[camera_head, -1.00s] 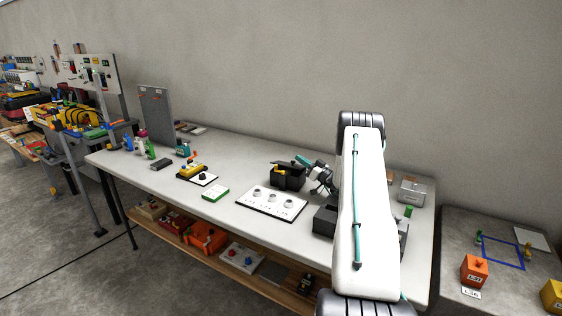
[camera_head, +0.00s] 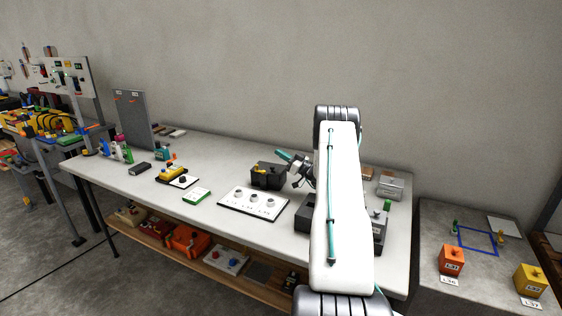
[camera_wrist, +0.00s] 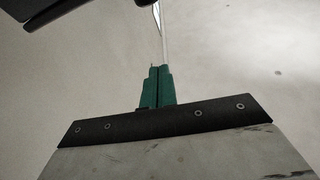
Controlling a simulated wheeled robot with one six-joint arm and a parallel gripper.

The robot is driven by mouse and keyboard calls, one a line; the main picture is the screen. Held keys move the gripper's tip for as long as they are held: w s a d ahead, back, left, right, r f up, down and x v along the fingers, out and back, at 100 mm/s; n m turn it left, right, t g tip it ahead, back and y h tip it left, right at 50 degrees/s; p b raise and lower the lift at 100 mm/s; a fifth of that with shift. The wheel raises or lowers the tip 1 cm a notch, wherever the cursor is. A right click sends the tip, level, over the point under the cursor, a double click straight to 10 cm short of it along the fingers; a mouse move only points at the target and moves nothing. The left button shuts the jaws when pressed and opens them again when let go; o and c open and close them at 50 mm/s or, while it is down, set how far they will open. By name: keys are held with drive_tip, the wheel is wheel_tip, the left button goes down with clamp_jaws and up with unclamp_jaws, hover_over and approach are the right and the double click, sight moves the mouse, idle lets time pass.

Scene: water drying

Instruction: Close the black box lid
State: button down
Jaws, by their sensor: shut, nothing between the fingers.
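The black box (camera_head: 268,178) stands on the white table, behind the white panel with round knobs. A dark upright part at its back looks like the raised lid, but it is too small to be sure. A small yellow patch shows at its top. My gripper (camera_head: 281,154) is just above and behind the box's right side, its teal fingers pointing left. In the wrist view the teal fingers (camera_wrist: 158,70) are together with nothing between them. A dark shape fills the top left corner of the wrist view; I cannot tell what it is.
The white knob panel (camera_head: 233,207) lies in front of the box. A dark grey block (camera_head: 303,218) and a clear-lidded case (camera_head: 391,188) are to the right, near my arm. A yellow device (camera_head: 176,175) and a green-edged card (camera_head: 196,195) lie left. The wall rises behind the table.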

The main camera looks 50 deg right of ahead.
drive_tip(key=v, duration=0.9)
drive_tip(key=shift+s+d+r, duration=0.2)
drive_tip(key=shift+s+r, duration=0.1)
drive_tip(key=shift+s, duration=0.1)
